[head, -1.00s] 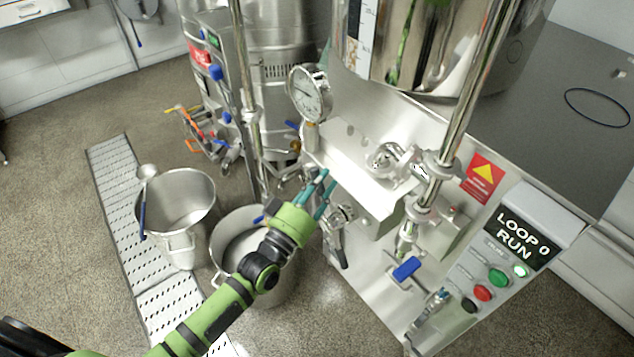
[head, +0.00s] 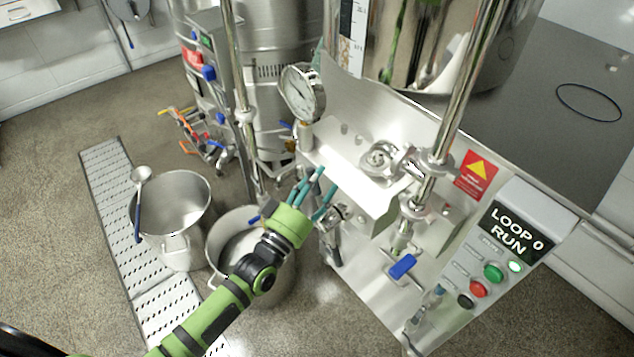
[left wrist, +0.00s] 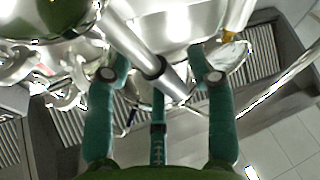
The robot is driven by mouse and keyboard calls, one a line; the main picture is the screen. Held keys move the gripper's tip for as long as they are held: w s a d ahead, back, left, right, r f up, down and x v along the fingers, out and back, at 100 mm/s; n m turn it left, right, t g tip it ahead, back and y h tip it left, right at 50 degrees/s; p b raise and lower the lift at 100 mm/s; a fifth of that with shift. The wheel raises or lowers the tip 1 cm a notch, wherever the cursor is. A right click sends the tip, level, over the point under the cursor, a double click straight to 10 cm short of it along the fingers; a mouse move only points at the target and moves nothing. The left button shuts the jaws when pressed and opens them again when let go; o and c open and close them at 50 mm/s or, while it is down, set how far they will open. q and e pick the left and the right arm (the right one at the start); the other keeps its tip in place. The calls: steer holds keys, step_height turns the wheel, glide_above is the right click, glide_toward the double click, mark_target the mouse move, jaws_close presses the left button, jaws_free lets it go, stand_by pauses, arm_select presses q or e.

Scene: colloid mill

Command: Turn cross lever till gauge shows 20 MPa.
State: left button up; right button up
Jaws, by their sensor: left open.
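The round pressure gauge (head: 301,92) with a white dial stands at the left end of the steel block; I cannot read its needle. Shiny metal fittings with a lever-like handle (head: 334,216) sit on the block's front, just right of my left gripper (head: 317,190). I cannot tell for sure which fitting is the cross lever. The left gripper is open, its teal fingers pointing up toward the block's front. In the left wrist view a steel rod (left wrist: 135,45) runs slantwise between the spread fingers (left wrist: 158,75); contact is unclear. My right gripper is out of view.
A blue-handled valve (head: 402,266) and a panel reading LOOP 0 RUN (head: 515,230) with green and red buttons are at right. Two steel pots (head: 171,190) (head: 222,225) stand at left, near a perforated floor strip (head: 107,190). Upright steel pipes rise around the machine.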

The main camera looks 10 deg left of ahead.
arm_select(q)
steer(key=v, duration=1.2)
step_height(320, 180, down, 19)
steer(key=s+a+m+g+y, duration=0.1)
steer(key=s+a+g+y, duration=0.15)
steer(key=g, duration=0.25)
steer(key=s+a+f+m+g+y, duration=0.1)
steer(key=s+a+f+g, duration=0.2)
steer(key=f, duration=0.5)
steer(key=s+f+g+y, duration=0.2)
steer(key=s+f+g, duration=0.1)
steer(key=s+f, duration=0.4)
steer(key=s+f+g+y, duration=0.1)
steer(key=s+f+g, duration=0.2)
steer(key=s+f, duration=0.3)
steer(key=s+f+m+g+p, duration=0.1)
steer(key=s+f+g, duration=0.3)
steer(key=s, duration=1.1)
step_height(320, 180, down, 2)
steer(key=shift+s+a+f+g+y, duration=0.1)
steer(key=shift+s+a+g+y, duration=0.25)
steer(key=shift+a, duration=0.15)
